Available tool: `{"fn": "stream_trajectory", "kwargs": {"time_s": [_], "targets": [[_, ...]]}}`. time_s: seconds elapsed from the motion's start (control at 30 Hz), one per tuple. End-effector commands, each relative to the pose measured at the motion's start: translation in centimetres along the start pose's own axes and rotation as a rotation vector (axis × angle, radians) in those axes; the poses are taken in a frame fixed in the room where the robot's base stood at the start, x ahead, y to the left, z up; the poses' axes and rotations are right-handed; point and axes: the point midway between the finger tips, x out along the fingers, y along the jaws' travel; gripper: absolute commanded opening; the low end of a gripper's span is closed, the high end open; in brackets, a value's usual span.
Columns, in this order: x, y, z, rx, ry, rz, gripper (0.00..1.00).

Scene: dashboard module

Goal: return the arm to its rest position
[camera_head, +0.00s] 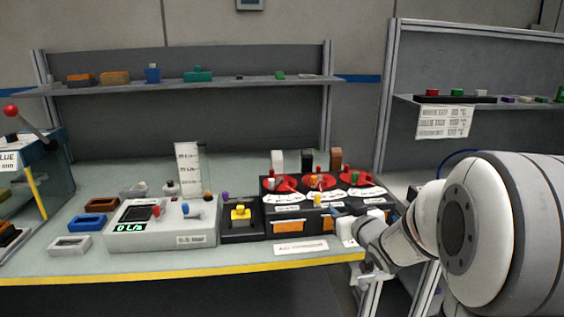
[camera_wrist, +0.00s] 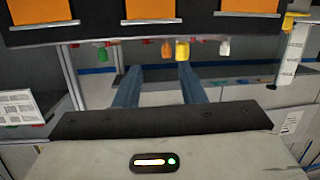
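My arm reaches in from the right in the head view. My gripper (camera_head: 338,213) is at the front right of the black dashboard module (camera_head: 257,224), close to its orange-labelled front face. In the wrist view, my gripper (camera_wrist: 160,70) shows two blue fingers spread apart with nothing between them. The module's front with orange panels (camera_wrist: 150,9) spans the top of the wrist view, which looks upside down. Green, orange, yellow and white knobs hang below that edge there. I cannot tell from the head view whether the fingers touch the module.
Red dials (camera_head: 320,181) sit on top of the module. A grey meter box (camera_head: 165,238) and a yellow-button box (camera_head: 241,222) stand left of it. The bench (camera_head: 120,267) has a yellow front edge. A shelf (camera_head: 230,80) is behind, and another shelf unit (camera_head: 470,60) stands right.

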Motion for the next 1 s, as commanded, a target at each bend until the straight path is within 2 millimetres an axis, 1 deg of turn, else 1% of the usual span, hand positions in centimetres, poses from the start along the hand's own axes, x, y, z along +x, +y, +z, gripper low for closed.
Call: {"fn": "stream_trajectory", "kwargs": {"time_s": [0.03,0.07,0.17,0.2,0.27,0.37,0.4,0.47,0.5,0.57,0.6,0.7,0.8,0.83,0.9,1.0], "targets": [[-1.1,0.1,-1.1,-0.008,-0.056,0.047,0.36],[-1.7,0.2,-1.1,-0.008,-0.096,0.077,0.36],[-4.1,0.3,-0.8,-0.003,-0.236,0.159,0.36],[-5.3,0.2,-0.6,0.003,-0.293,0.186,0.36],[-7.2,-0.2,-0.3,0.015,-0.382,0.218,0.36],[-10.7,-1.2,0.4,0.044,-0.534,0.252,0.36],[-12.2,-1.8,0.7,0.056,-0.597,0.257,0.36],[-14.6,-2.9,1.2,0.078,-0.691,0.257,0.36],[-16.2,-3.8,1.5,0.094,-0.754,0.251,0.36],[-18.7,-5.1,1.9,0.115,-0.844,0.235,0.36],[-20.2,-6.0,2.1,0.127,-0.9,0.22,0.36],[-23.6,-8.0,2.5,0.155,-1.019,0.177,0.36],[-25.9,-9.5,2.8,0.173,-1.102,0.138,0.36],[-26.5,-9.8,2.9,0.177,-1.119,0.13,0.36],[-27.2,-10.3,3.0,0.183,-1.147,0.115,0.36],[-27.7,-10.6,3.1,0.185,-1.163,0.107,0.36]]}}
